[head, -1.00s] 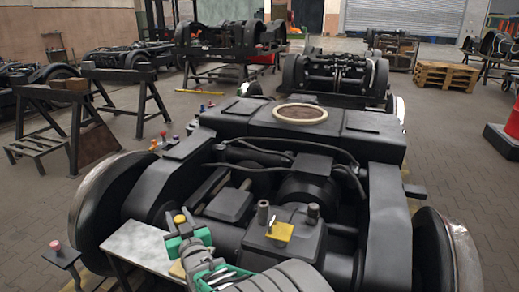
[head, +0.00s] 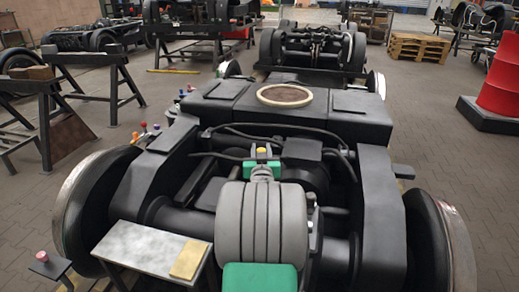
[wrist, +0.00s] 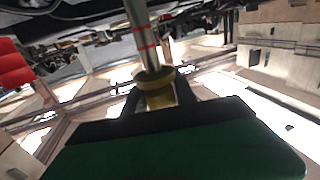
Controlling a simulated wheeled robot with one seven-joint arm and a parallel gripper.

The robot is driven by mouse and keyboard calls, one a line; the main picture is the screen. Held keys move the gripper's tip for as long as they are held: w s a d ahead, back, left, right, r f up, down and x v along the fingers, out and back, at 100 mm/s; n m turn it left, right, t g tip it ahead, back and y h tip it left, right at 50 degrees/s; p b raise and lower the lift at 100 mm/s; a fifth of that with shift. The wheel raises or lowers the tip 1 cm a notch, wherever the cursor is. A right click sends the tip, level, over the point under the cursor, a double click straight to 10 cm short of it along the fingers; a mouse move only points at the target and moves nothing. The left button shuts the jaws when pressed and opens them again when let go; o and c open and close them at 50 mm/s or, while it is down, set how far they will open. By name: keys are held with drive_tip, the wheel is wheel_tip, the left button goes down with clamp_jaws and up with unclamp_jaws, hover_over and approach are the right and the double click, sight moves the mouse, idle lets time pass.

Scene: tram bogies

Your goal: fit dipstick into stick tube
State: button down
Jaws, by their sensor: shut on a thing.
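My gripper (wrist: 157,92) is shut on the dipstick's yellow handle (wrist: 155,82) in the wrist view. The dipstick's grey rod (wrist: 143,36) with red bands extends from the yellow collar toward the top of that picture; its tip is out of frame. In the head view my gripper (head: 263,168) is over the middle of the near bogie, with a bit of the yellow handle (head: 262,151) showing above it. The stick tube is not visible now; my arm covers the middle of the bogie. I cannot tell how the rod stands to the tube.
A grey metal shelf (head: 150,247) with a yellow-tan pad (head: 189,261) is at the lower left of the bogie. A red-topped post (head: 43,258) stands left of it. Wheels flank the frame (head: 383,220). Dark hoses (head: 245,133) cross behind my gripper. A red drum (head: 502,82) is far right.

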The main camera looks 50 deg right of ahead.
wheel_tip(320, 180, down, 6)
drive_tip(key=b, duration=0.6)
drive_tip(key=shift+a+r, duration=0.1)
drive_tip(key=shift+b, duration=1.05)
idle(1.1)
wheel_tip(320, 180, down, 10)
drive_tip(key=b, duration=0.9)
drive_tip(key=shift+b, duration=0.3)
idle(2.6)
drive_tip(key=c, duration=0.9)
unclamp_jaws()
